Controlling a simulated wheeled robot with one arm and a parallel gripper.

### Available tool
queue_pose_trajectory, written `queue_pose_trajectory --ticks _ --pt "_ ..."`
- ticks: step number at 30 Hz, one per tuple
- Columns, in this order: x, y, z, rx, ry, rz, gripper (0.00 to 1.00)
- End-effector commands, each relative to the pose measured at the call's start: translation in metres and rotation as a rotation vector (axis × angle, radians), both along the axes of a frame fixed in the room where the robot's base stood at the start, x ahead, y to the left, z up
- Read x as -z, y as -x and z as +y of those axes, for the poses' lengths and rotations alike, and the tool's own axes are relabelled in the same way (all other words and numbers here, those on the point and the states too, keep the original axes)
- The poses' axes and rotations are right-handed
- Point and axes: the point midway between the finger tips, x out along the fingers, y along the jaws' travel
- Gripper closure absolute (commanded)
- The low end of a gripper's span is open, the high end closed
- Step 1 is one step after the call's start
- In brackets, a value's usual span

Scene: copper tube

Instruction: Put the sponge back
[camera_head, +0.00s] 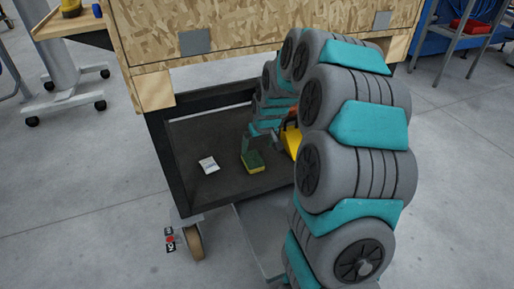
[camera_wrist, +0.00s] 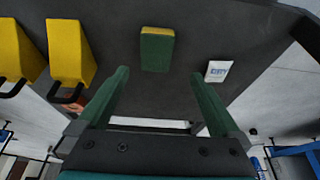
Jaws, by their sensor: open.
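The sponge (camera_head: 254,165), green on top with a yellow layer below, lies on the dark lower shelf (camera_head: 193,137) of a cart. In the wrist view the sponge (camera_wrist: 156,50) lies beyond my fingertips, roughly centred between their lines. My gripper (camera_wrist: 161,73) is open with nothing between its two green fingers. In the head view my gripper (camera_head: 258,137) is at the sponge's far side, close above it. The exact gap between them cannot be told.
A white printed packet (camera_head: 209,165) lies left of the sponge. In the wrist view two yellow objects with black handles (camera_wrist: 72,50) stand on the other side. The wooden box (camera_head: 240,30) overhangs the shelf. Shelf around the sponge is bare.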

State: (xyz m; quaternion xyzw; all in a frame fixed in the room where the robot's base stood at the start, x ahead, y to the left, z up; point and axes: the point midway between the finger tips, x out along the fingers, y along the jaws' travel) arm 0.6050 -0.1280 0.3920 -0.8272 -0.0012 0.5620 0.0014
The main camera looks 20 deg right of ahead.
Motion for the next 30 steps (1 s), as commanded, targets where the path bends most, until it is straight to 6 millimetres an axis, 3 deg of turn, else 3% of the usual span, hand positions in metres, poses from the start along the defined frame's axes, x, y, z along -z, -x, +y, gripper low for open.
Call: queue_pose_trajectory --ticks 5,9,15,24,30 --pt "-0.027 0.047 0.035 -0.028 -0.01 0.066 0.0" --pt "-0.051 0.105 0.067 -0.046 -0.016 0.144 0.0" --pt "-0.075 0.198 0.098 -0.053 -0.014 0.267 0.0" --pt "-0.092 0.338 0.123 -0.029 0.0 0.441 0.0" --pt "-0.093 0.397 0.127 -0.008 0.004 0.518 0.0"
